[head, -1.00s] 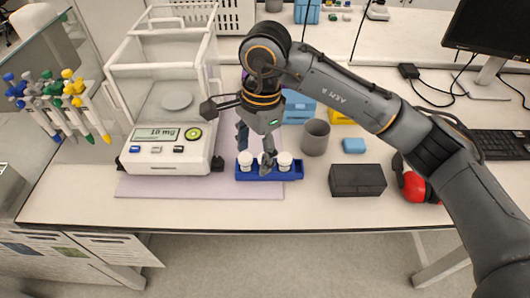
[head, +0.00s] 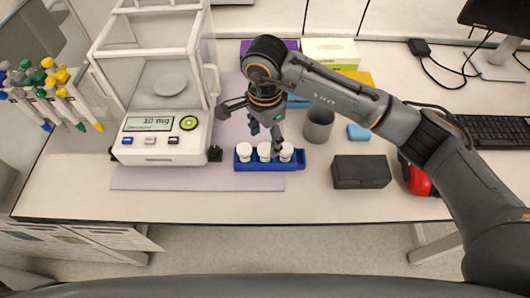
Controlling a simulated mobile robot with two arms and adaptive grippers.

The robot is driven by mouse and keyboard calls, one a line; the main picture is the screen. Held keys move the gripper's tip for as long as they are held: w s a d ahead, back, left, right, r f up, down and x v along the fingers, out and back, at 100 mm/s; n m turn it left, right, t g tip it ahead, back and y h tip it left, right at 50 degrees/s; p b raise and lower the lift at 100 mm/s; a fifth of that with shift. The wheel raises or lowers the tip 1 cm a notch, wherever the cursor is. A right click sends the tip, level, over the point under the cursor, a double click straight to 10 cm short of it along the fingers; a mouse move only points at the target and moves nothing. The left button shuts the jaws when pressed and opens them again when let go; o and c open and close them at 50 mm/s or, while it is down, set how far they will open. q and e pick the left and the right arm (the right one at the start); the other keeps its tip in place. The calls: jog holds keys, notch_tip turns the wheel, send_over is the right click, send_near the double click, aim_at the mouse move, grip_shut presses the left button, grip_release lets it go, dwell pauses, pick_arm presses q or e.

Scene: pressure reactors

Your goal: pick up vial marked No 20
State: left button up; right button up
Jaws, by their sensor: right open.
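A blue rack (head: 268,167) stands near the front of the bench and holds three white-capped vials in a row: a left one (head: 243,151), a middle one (head: 264,150) and a right one (head: 286,151). No number can be read on any of them. My right gripper (head: 266,135) points down just behind and above the middle and right vials. Its fingers are apart with nothing visible between them. Its fingertip overlaps the vial area in the picture, so I cannot tell whether it touches a cap. My left gripper is not in view.
A balance (head: 160,142) reading 10 mg stands left on a lilac mat (head: 200,181). Pipettes hang at far left. A grey cup (head: 318,125), a blue block (head: 358,132), a black box (head: 361,172) and red ear defenders (head: 418,181) lie right. The bench front is clear.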

aim_at(265, 148)
notch_tip(265, 148, down, 4)
jog(key=shift+w+f+p, duration=0.1)
jog(key=shift+f+p, duration=0.05)
jog(key=shift+p, duration=0.95)
jog(key=shift+f, duration=0.4)
jog(key=shift+c, duration=0.2)
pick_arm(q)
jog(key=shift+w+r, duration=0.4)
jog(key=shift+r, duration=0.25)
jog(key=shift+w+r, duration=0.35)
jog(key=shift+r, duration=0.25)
pick_arm(e)
jog(key=c, duration=1)
